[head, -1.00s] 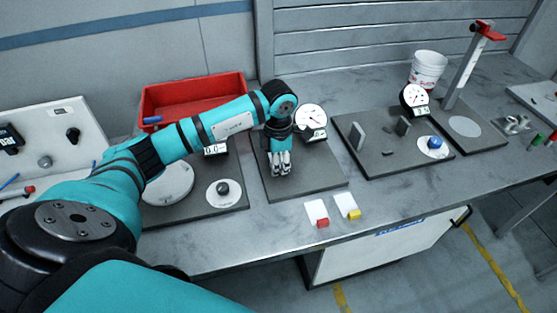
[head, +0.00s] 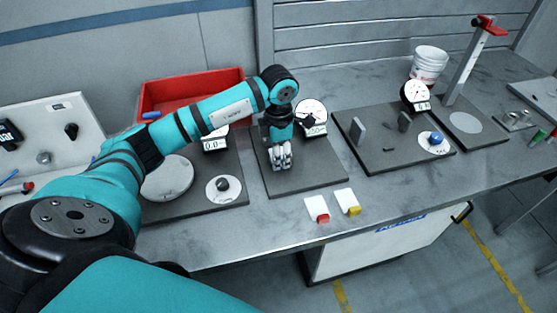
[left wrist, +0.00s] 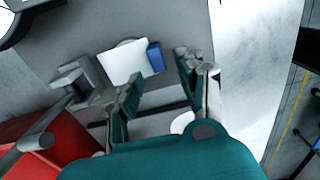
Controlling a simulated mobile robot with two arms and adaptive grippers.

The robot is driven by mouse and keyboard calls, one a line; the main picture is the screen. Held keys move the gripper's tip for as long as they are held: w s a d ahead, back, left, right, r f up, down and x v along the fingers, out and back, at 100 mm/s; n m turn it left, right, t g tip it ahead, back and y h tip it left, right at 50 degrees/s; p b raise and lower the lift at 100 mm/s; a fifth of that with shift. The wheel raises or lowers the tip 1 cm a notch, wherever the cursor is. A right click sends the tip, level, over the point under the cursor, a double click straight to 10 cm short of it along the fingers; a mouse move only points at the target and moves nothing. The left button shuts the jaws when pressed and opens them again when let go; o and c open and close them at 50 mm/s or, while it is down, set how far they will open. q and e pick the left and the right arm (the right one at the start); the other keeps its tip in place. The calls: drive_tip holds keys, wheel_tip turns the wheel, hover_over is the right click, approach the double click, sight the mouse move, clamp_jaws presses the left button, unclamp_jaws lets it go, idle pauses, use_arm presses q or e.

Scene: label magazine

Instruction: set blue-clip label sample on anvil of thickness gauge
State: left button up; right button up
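The blue-clip label sample, a white card (left wrist: 123,64) with a blue clip (left wrist: 155,57), shows in the left wrist view just beyond my left fingertips. It lies over a pale round surface that it mostly covers; I cannot tell if it rests flat there. The thickness gauge has a round dial (head: 311,113) and a dark base plate (head: 318,176). My left gripper (head: 281,164) points down in front of the dial. In the left wrist view the left gripper (left wrist: 157,72) has its fingers apart, with the clip in the gap. The gripper hides the sample in the head view. My right gripper is out of view.
A red-clip card (head: 315,207) and a yellow-clip card (head: 346,201) lie near the bench front. A scale (head: 167,180) stands left, with a red bin (head: 190,91) behind. Another gauge plate (head: 385,160) with small blocks is right. The bench front is mostly clear.

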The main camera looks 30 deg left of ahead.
use_arm(q)
wheel_tip(320, 180, up, 10)
drive_tip(key=b, duration=0.2)
drive_tip(key=shift+a, duration=0.1)
